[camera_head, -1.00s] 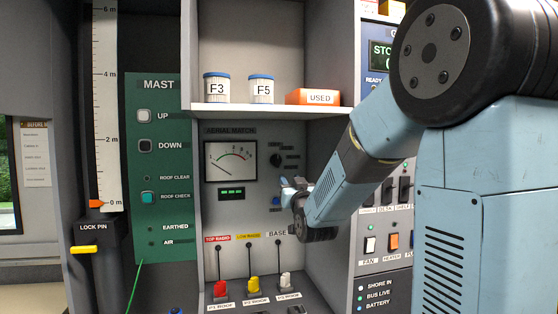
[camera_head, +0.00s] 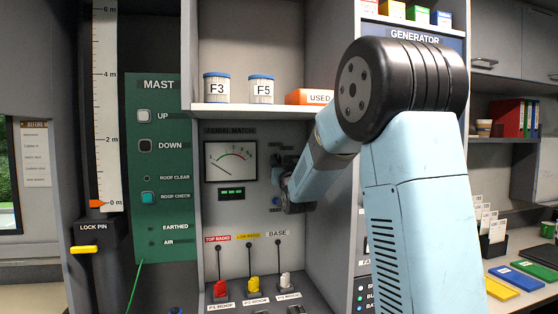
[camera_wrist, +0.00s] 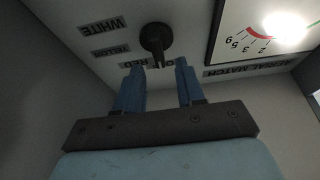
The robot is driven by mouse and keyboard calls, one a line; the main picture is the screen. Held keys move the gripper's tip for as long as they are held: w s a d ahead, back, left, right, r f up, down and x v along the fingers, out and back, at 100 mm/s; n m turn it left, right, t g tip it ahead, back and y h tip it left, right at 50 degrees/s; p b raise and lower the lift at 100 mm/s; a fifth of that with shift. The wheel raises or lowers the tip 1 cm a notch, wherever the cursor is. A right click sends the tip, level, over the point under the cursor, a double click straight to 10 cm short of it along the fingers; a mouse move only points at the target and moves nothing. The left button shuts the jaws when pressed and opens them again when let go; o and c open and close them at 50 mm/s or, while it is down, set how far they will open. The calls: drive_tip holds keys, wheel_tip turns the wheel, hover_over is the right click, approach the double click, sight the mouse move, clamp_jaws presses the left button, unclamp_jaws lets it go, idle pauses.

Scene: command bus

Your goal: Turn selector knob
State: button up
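The black round selector knob (camera_wrist: 155,40) sits on the pale Aerial Match panel in the wrist view, which shows the panel upside down. Labels reading WHITE (camera_wrist: 103,26), YELLOW and RED lie around it; the RED label is partly covered. In the head view my gripper (camera_head: 281,179) is at the panel's right side, right of the meter (camera_head: 231,161), and largely hides the knob.
Below the meter, red (camera_head: 220,289), yellow (camera_head: 253,284) and white (camera_head: 286,280) plugs stand on a ledge. A shelf (camera_head: 235,109) with filter cans and an orange USED box is above. The cabinet's side wall is close to the right of my gripper.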

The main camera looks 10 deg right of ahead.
drive_tip(key=shift+x, duration=1.25)
clamp_jaws()
